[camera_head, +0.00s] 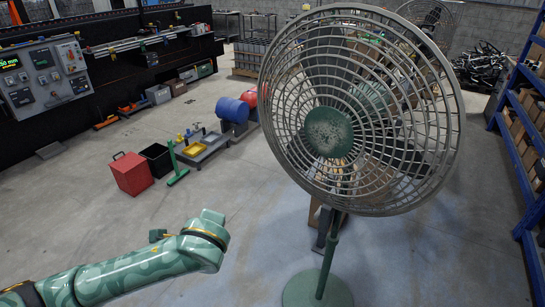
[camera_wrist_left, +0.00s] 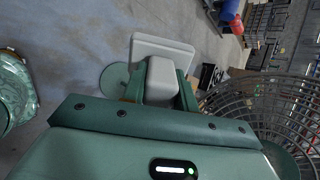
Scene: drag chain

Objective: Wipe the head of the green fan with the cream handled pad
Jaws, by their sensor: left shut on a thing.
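The green fan stands upright on its round green base (camera_head: 318,290) in the head view. Its round wire-caged head (camera_head: 361,110), with a worn green hub (camera_head: 328,132), faces me. The cage also shows at the right of the left wrist view (camera_wrist_left: 265,108). My left gripper (camera_wrist_left: 160,88) is shut on the grip of the cream handled pad (camera_wrist_left: 163,48); the pad's flat plate lies beyond the fingers. The pad appears apart from the fan cage. In the head view my left arm is left of the fan, and the pad cannot be made out there. My right gripper is not in view.
A red box (camera_head: 132,174), a black bin (camera_head: 156,159) and a blue barrel (camera_head: 232,110) stand on the floor behind, left of the fan. A blue shelf (camera_head: 518,150) is at the right. The floor between my left arm and the fan is clear.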

